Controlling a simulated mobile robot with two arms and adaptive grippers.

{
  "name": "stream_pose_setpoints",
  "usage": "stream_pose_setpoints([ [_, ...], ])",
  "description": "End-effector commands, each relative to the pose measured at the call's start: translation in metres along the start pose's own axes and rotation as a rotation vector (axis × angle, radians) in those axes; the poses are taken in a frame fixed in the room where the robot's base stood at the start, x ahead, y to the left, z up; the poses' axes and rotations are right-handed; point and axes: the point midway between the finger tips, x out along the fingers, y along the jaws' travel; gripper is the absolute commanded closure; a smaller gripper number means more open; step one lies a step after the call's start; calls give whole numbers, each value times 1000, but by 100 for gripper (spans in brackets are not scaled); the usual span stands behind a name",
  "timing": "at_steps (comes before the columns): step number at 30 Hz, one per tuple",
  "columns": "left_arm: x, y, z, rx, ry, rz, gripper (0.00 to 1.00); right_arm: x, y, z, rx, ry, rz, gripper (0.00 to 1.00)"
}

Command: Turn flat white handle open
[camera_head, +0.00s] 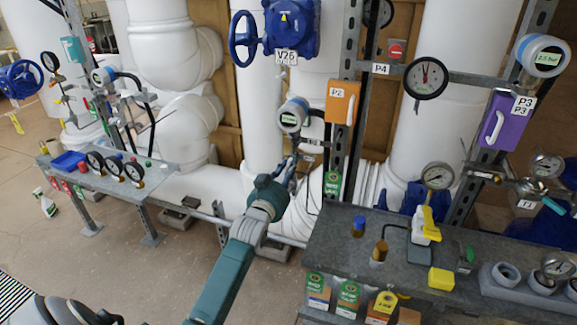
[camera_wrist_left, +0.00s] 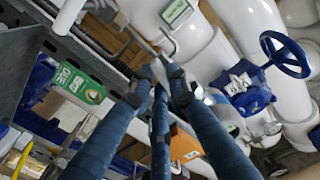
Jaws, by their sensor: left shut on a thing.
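My left gripper (camera_head: 288,168) reaches up between the pipes in the middle of the head view, just below a round white gauge (camera_head: 292,116) on a thin line. In the left wrist view the fingers of the left gripper (camera_wrist_left: 162,78) come together around a small pale, flat piece (camera_wrist_left: 158,52), which looks like the flat white handle. The fingers hide most of it, and how far it is turned cannot be told. My right gripper is not seen.
An orange box (camera_head: 341,103) marked P2 hangs right of the gripper, beside an upright metal post. A grey bench (camera_head: 335,240) with small items stands lower right. A blue handwheel valve (camera_head: 243,38) sits above.

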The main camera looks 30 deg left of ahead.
Motion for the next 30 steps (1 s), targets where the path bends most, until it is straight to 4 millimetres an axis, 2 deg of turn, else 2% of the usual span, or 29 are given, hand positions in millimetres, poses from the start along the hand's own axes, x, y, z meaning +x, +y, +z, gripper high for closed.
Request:
stream_pose_setpoints([
  [12, 0, 1, 1, -216, -5, 1, 100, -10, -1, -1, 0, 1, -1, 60],
  [30, 0, 1, 2, -255, -5, 1, 100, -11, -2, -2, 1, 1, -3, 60],
])
